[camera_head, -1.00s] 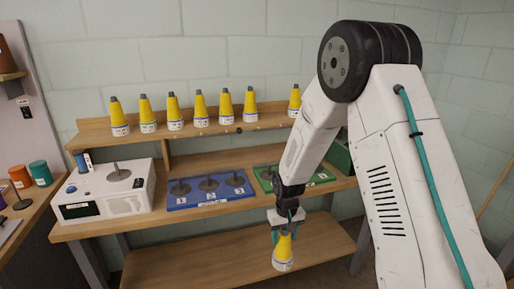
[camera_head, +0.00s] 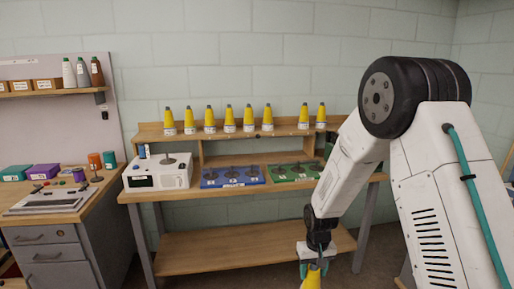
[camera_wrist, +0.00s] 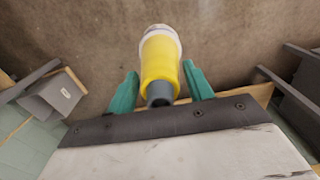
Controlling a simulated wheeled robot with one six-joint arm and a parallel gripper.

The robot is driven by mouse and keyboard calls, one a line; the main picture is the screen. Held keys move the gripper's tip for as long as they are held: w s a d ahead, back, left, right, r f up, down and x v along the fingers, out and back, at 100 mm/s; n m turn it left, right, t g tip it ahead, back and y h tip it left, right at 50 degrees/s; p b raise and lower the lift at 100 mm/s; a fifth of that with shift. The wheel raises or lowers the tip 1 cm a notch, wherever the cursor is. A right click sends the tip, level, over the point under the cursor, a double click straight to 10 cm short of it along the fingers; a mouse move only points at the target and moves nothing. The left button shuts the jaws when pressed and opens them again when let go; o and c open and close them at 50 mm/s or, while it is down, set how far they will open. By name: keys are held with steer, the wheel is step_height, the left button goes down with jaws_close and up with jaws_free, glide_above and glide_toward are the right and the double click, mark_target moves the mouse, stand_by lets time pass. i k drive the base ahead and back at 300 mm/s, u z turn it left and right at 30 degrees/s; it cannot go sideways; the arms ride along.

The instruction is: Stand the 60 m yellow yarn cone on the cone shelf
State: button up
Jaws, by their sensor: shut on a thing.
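My gripper (camera_head: 313,268) is shut on a yellow yarn cone (camera_head: 311,281) and holds it in front of the bench, low in the head view. The bottom of the cone is cut off there. In the wrist view the teal fingers of my gripper (camera_wrist: 160,88) are on either side of the yellow cone (camera_wrist: 160,62), near its grey tip, with its pale base pointing away over the floor. Its label cannot be read. The cone shelf (camera_head: 260,131) is the raised wooden ledge at the back of the bench, bearing several upright yellow cones with a gap towards the right.
On the bench below stand a white device (camera_head: 158,173), a blue peg tray (camera_head: 233,177) and a green peg tray (camera_head: 293,172). A lower wooden board (camera_head: 215,250) runs beneath. A second bench with drawers (camera_head: 50,255) stands at the left. My arm covers the shelf's right end.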

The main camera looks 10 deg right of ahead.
mark_target(286, 128)
steer(key=z, duration=0.85)
steer(key=i, duration=1.65)
steer(key=u, duration=0.65)
